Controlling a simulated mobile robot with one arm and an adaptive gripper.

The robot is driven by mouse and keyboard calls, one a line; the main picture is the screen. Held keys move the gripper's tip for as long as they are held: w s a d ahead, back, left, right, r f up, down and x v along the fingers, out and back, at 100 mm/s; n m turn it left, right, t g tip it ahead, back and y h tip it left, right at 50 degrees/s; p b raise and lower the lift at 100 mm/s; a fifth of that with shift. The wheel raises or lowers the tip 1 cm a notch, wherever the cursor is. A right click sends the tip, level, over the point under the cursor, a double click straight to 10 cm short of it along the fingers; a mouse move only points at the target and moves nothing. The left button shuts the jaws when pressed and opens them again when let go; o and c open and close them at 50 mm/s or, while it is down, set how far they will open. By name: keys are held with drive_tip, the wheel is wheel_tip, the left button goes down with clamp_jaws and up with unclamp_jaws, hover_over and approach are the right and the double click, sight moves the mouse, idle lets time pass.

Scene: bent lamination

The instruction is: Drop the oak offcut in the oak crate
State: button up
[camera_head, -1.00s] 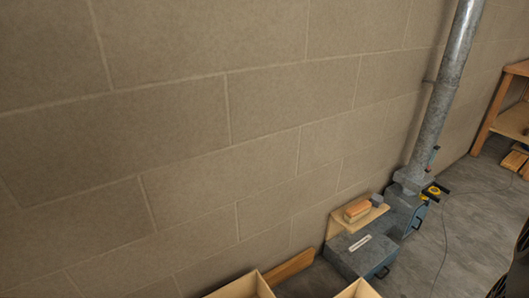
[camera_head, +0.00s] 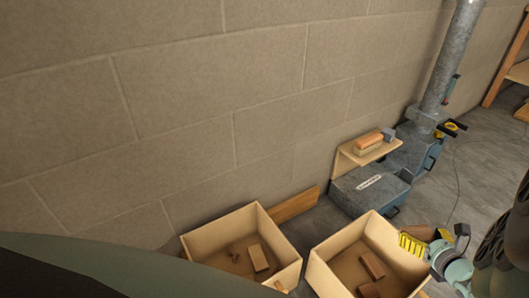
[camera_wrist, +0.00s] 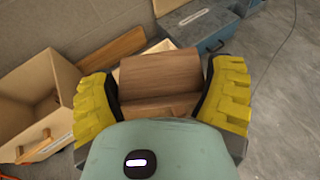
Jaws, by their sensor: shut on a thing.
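My gripper (camera_head: 415,241) is beside and above the right rim of the right-hand crate in the head view. In the wrist view its yellow fingers (camera_wrist: 164,92) are shut on a brown wooden offcut (camera_wrist: 160,74). Two pale open wooden crates stand side by side: a left one (camera_head: 203,262) and a right one (camera_head: 325,277), each with brown offcuts inside. The left crate (camera_wrist: 62,75) also shows in the wrist view. The right crate is mostly hidden there behind the held offcut. I cannot tell from any readable label which crate is the oak one.
A plank (camera_head: 295,205) leans at the wall behind the crates. A blue-grey metal box (camera_head: 370,192) and a small shelf (camera_head: 350,158) with a brush-like block stand beyond. A metal duct (camera_head: 440,75) rises by the wall. Grey floor is open at the right.

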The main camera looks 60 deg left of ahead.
drive_tip(key=s+a+f+b, duration=0.2)
drive_tip(key=f+b, duration=0.2)
drive_tip(key=f, duration=0.1)
drive_tip(key=s+a+f+n+g+y+b, duration=0.1)
drive_tip(key=f+b, duration=0.2)
drive_tip(key=f, duration=0.2)
drive_tip(key=shift+s+a+b, duration=0.35)
drive_tip(key=shift+a+b, duration=0.05)
drive_tip(key=o, duration=1)
drive_tip(key=shift+c, duration=0.2)
drive_tip(key=shift+r, duration=0.1)
